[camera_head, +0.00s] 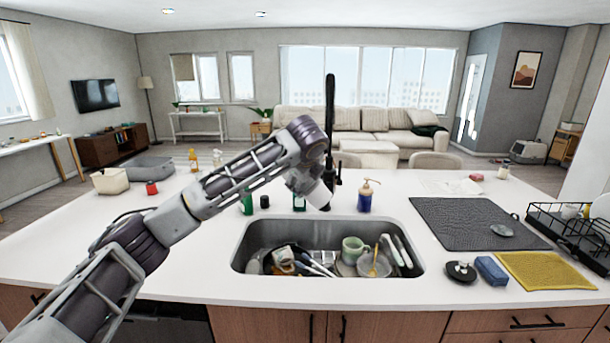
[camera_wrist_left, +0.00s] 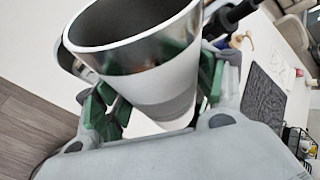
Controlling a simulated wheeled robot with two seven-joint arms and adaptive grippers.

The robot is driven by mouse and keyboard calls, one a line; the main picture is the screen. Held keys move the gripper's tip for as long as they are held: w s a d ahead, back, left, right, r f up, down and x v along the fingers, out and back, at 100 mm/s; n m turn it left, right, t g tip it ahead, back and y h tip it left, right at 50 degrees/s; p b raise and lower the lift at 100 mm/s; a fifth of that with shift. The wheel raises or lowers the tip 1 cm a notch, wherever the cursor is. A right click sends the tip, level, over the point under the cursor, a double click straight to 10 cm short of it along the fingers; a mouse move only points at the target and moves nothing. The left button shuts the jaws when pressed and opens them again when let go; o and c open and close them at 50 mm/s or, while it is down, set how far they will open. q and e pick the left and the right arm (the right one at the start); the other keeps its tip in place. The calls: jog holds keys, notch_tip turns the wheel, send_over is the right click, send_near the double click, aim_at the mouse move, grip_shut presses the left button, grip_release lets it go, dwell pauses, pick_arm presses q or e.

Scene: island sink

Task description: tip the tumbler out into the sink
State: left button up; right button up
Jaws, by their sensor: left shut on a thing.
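My left gripper (camera_head: 306,182) is above the back edge of the sink, left of the black faucet (camera_head: 330,110). It is shut on the tumbler (camera_wrist_left: 165,85), with green finger pads on both sides of it in the left wrist view. The tumbler has a shiny metal rim, a dark inside and a white lower body. In the head view a white part of the tumbler (camera_head: 319,195) shows past the gripper. The steel sink (camera_head: 240,252) is below. My right gripper is out of view.
The sink holds a green mug (camera_head: 354,249), a bowl (camera_head: 375,264), a dark pan and several utensils. A blue soap bottle (camera_head: 365,197) stands behind it. On the right are a dark mat (camera_head: 470,228), a blue sponge (camera_head: 491,270) and a yellow cloth (camera_head: 545,271).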

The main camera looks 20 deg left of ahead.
pick_arm(q)
jog(key=f+m, duration=0.2)
jog(key=f+m+t, duration=0.1)
jog(key=f+m, duration=0.1)
jog(key=f, duration=0.1)
jog(key=w+f+m+h, duration=0.1)
jog(key=f+m, duration=0.1)
jog(key=shift+d+f+t, duration=0.1)
jog(key=shift+f+t, duration=0.1)
jog(key=shift+t, duration=0.2)
jog(key=m+h, duration=0.2)
jog(key=m, duration=0.1)
jog(key=d+f+m+t+h, duration=0.1)
jog(key=m+h, duration=0.1)
jog(key=m, duration=0.1)
jog(key=f+m+t+h, duration=0.1)
jog(key=m, duration=0.2)
jog(key=shift+s+d+f+m+h, duration=0.15)
jog(key=shift+s+d+m+h, duration=0.1)
jog(key=shift+m+h, duration=0.15)
jog(key=shift+m+t+h, duration=0.3)
jog(key=shift+m+t, duration=0.1)
jog(key=shift+m, duration=0.2)
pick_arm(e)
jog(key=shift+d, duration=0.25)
